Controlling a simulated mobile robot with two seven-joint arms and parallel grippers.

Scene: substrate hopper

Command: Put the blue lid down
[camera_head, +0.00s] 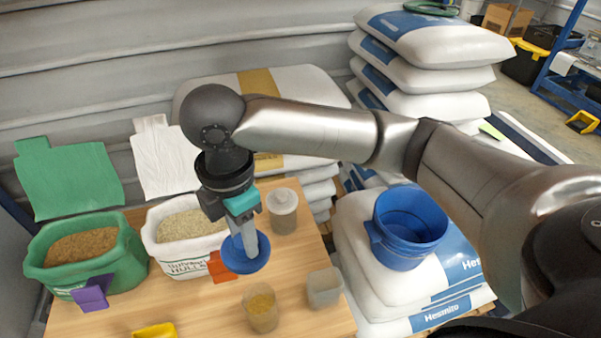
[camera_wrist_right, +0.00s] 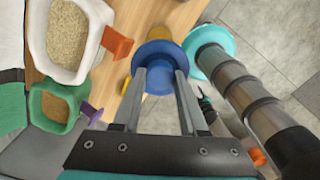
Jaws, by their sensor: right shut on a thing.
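The blue lid (camera_head: 247,262) is a round disc, held by my right gripper (camera_head: 246,232) in front of the white grain sack. My right gripper points down and is shut on the lid's upper middle. The lid also shows in the right wrist view (camera_wrist_right: 158,52) at the ends of the fingers. Whether it touches the wooden table (camera_head: 190,307) or hangs above it I cannot tell. An open blue bucket (camera_head: 408,228) stands on the white bags to the right of the table. My left gripper is not seen.
A green sack (camera_head: 120,262) and a white sack (camera_head: 160,262) of grain stand left. A jar with a pale lid (camera_head: 283,219), a beaker of yellow grain (camera_head: 262,312) and an empty cup (camera_head: 324,290) surround the lid. A yellow item (camera_head: 156,331) lies at the front.

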